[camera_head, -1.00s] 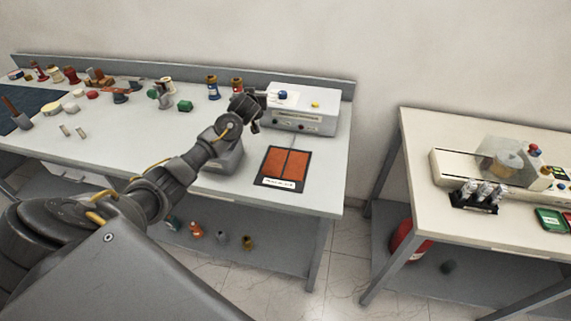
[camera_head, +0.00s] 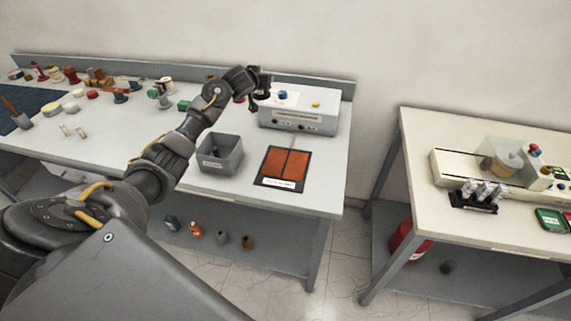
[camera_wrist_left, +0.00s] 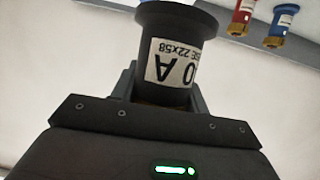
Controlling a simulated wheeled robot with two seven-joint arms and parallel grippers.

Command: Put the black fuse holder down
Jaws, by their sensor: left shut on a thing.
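My left gripper (camera_head: 262,88) is near the back edge of the left workbench, at the left end of a white box device. It is shut on a black fuse holder (camera_wrist_left: 172,45). In the left wrist view the holder stands out between the fingers (camera_wrist_left: 165,88), with a wide black rim and a white label reading "22x58". In the head view the gripper largely hides the holder, and I cannot tell its height above the bench. My right gripper is not in view.
A grey bin (camera_head: 233,158) with a dark item inside stands before the white device (camera_head: 310,120). An orange two-panel pad (camera_head: 276,165) lies right of it. Red (camera_wrist_left: 243,14) and blue (camera_wrist_left: 284,22) holders show in the wrist view.

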